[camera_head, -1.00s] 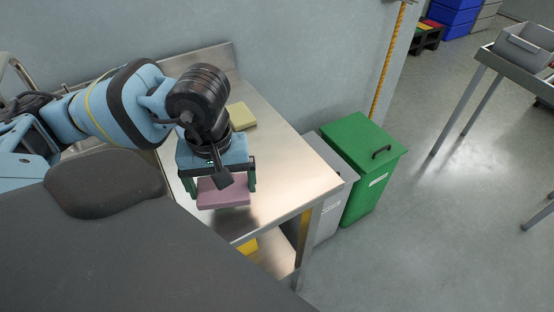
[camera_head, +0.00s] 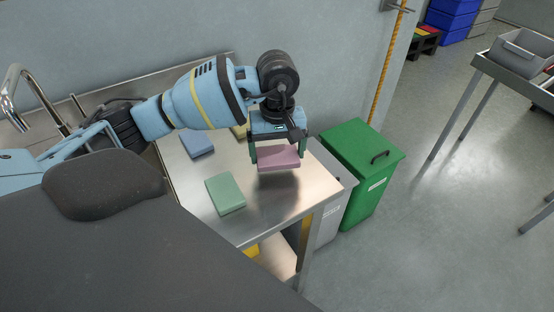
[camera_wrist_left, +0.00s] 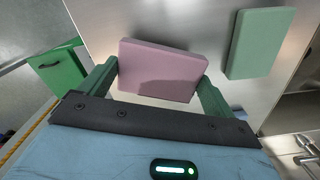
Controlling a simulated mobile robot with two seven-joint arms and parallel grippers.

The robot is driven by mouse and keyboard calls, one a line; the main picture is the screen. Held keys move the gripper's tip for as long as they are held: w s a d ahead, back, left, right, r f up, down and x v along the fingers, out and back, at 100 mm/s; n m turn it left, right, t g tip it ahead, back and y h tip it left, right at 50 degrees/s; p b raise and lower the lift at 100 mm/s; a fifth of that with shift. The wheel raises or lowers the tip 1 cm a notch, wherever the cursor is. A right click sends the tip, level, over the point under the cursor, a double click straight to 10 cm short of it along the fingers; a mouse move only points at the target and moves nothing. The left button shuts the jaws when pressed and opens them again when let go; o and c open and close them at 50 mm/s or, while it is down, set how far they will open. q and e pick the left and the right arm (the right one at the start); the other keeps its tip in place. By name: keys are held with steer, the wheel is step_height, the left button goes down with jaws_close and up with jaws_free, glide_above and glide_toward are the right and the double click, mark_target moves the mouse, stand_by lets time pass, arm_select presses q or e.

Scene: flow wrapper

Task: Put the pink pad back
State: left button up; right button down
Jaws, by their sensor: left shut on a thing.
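The pink pad (camera_head: 278,158) is a flat block held between the green fingers of my left gripper (camera_head: 279,155). It hangs above the right part of the steel table (camera_head: 265,205), with a shadow beneath it. In the left wrist view the pink pad (camera_wrist_left: 160,72) sits between the two fingers of the left gripper (camera_wrist_left: 160,85), shut on its sides. My right gripper is in neither view.
A green pad (camera_head: 225,193), a blue pad (camera_head: 197,144) and a partly hidden yellow pad (camera_head: 239,131) lie on the table. A green lidded bin (camera_head: 362,150) and a grey bin (camera_head: 332,215) stand off its right end. A tap (camera_head: 30,90) is at the left.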

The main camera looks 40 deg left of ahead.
mark_target(277, 155)
arm_select(q)
steer(key=shift+f, duration=0.1)
steer(key=shift+f, duration=1.7)
steer(key=shift+f, duration=0.2)
steer(key=o, duration=0.7)
steer(key=shift+r, duration=0.1)
step_height(277, 155, up, 12)
steer(key=shift+r, duration=0.15)
